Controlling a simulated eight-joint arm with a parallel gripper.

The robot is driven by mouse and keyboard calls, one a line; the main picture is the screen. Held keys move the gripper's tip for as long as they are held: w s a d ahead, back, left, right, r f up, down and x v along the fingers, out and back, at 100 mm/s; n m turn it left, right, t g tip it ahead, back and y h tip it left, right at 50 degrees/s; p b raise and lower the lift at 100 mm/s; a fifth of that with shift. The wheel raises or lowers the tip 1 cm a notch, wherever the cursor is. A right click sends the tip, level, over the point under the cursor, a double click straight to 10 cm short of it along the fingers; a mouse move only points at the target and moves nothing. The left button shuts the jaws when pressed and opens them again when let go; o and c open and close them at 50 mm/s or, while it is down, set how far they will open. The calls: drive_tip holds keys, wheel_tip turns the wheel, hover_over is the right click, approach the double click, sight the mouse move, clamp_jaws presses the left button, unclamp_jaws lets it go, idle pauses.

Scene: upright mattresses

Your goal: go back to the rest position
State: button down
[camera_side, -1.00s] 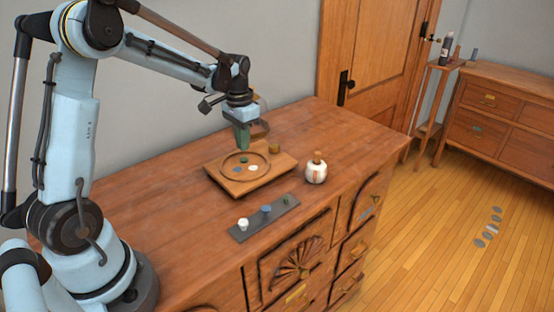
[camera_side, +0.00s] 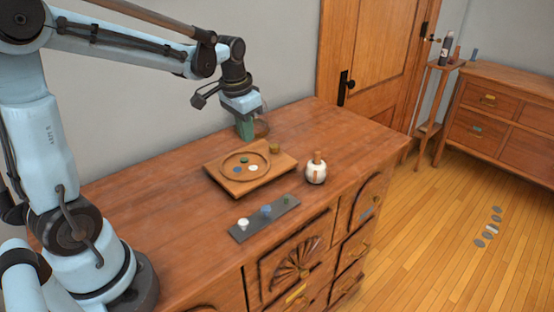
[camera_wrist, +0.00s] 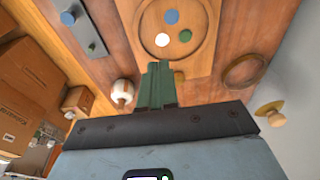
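My gripper (camera_side: 246,136) hangs over the dresser top, just behind the wooden tray (camera_side: 222,184). Its green fingers (camera_wrist: 158,85) look closed together, with nothing seen between them. The tray has a round recess holding a green disc (camera_side: 244,160), a blue disc (camera_side: 238,169) and a white disc (camera_side: 253,168). These discs also show at the top of the wrist view. Nothing touches the gripper as far as I can see.
A grey strip (camera_side: 243,236) with white, blue and green knobs lies in front of the tray. A white jar (camera_side: 316,174) stands to its right. A small brass-coloured knob (camera_side: 274,148) sits by the tray's back corner.

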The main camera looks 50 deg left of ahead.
drive_tip(key=s+d+r+t, duration=0.1)
drive_tip(key=s+d+t, duration=0.4)
drive_tip(key=s+d, duration=0.4)
drive_tip(key=shift+s+d+r, duration=0.25)
drive_tip(key=shift+d+r, duration=0.05)
drive_tip(key=shift+d, duration=0.55)
